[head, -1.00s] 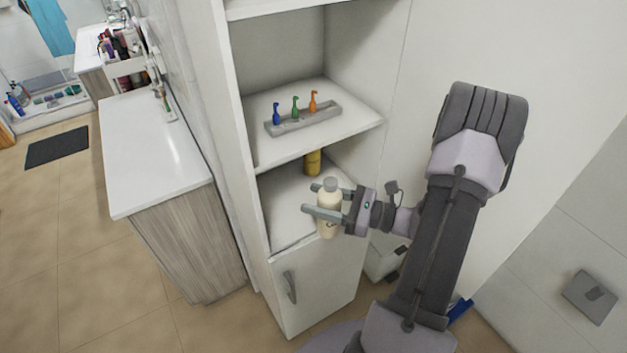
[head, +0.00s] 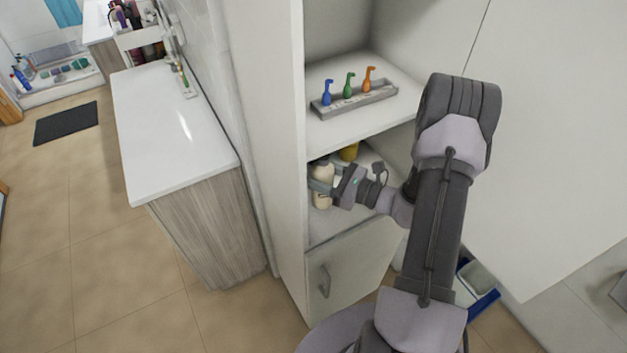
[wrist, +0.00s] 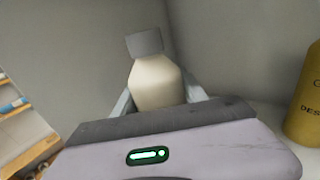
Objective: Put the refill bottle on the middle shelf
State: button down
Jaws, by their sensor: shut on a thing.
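The refill bottle (head: 322,199) is cream with a grey cap. My gripper (head: 322,186) is shut on it, inside the cabinet's lower open compartment, near the left wall. In the wrist view the bottle (wrist: 155,80) stands roughly upright between the fingers, slightly tilted. Its base is hidden, so I cannot tell whether it touches the shelf. The shelf surface (head: 343,226) of this compartment shows below the gripper.
A yellow bottle (head: 349,152) stands deeper in the same compartment, to the right of the held bottle; it also shows in the wrist view (wrist: 308,105). The cabinet door (head: 345,275) below is closed. A white-topped counter (head: 170,120) stands to the left.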

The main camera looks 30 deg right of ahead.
jog(key=shift+f+b, duration=0.4)
jog(key=shift+f, duration=1.05)
jog(key=c, duration=0.6)
grip_release()
jog(key=shift+c, duration=0.2)
jog(key=shift+d+r, duration=0.1)
jog(key=shift+r, duration=0.15)
jog(key=p+v, duration=0.1)
jog(key=v, duration=1.1)
jog(key=shift+p, duration=0.35)
jog(key=shift+s+f, duration=0.1)
jog(key=shift+f, duration=0.05)
